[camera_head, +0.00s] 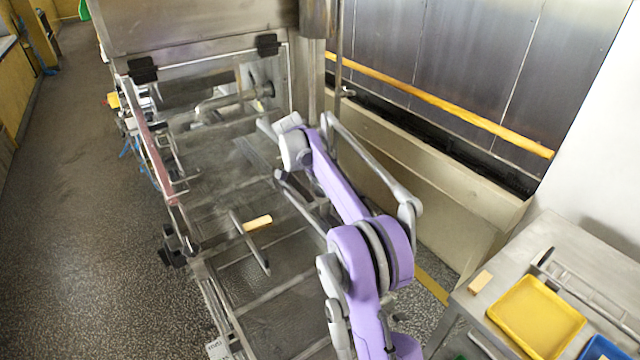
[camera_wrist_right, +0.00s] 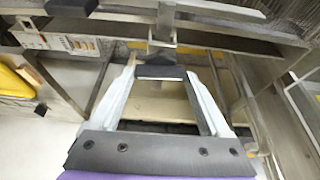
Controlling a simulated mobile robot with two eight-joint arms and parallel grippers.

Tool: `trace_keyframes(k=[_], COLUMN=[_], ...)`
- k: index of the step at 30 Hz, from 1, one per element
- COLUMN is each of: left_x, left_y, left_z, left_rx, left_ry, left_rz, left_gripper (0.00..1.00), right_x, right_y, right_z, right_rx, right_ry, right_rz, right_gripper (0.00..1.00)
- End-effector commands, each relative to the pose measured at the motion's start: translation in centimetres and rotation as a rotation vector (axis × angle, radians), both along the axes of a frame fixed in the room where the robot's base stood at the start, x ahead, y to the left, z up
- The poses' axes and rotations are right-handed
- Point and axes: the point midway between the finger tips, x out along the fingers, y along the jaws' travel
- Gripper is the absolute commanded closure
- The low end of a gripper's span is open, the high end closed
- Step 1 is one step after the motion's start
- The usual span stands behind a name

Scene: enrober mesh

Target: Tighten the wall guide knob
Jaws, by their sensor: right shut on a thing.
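The wall guide knob (camera_wrist_right: 160,72) is the black piece in the right wrist view, below a metal bracket and bar. My right gripper (camera_wrist_right: 160,75) is shut on it, with one pale finger on each side. In the head view my purple right arm reaches over the right side of the metal enrober frame (camera_head: 283,318). There its wrist and pale gripper parts are near the middle of the frame, and I cannot make out the fingertips or the held knob. My left gripper is not in view.
Black knobs (camera_head: 142,70) sit on the frame's upper bar and lower left side. A wooden-handled tool (camera_head: 258,223) lies across the frame. At right, a metal table (camera_head: 560,235) holds a yellow tray (camera_head: 535,312), a blue tray (camera_head: 605,350) and a small block (camera_head: 480,282). The left floor is clear.

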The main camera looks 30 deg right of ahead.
Motion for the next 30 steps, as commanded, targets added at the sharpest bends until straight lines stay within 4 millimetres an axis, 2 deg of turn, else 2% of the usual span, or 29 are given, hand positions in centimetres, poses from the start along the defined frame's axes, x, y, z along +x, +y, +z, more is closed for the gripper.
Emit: trace_keyframes(k=[19, 20, 21, 23, 30], left_x=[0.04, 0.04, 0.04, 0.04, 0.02], left_y=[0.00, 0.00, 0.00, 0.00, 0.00], left_z=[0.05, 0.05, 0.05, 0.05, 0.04], left_rx=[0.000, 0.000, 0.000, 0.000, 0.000], left_ry=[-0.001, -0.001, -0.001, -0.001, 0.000], left_rz=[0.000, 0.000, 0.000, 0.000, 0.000], left_gripper=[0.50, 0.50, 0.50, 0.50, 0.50], right_x=[0.05, 0.05, 0.05, 0.05, 0.03], right_y=[-0.02, -0.02, -0.02, -0.02, 0.06], right_z=[0.02, 0.02, 0.02, 0.02, 0.14], right_rx=[-0.001, -0.001, -0.001, -0.001, 0.000], right_ry=[-0.002, -0.002, -0.002, -0.002, -0.001], right_rz=[-0.031, -0.031, -0.030, -0.030, -0.030], right_gripper=[0.75, 0.14, 0.07, 0.00, 0.00])
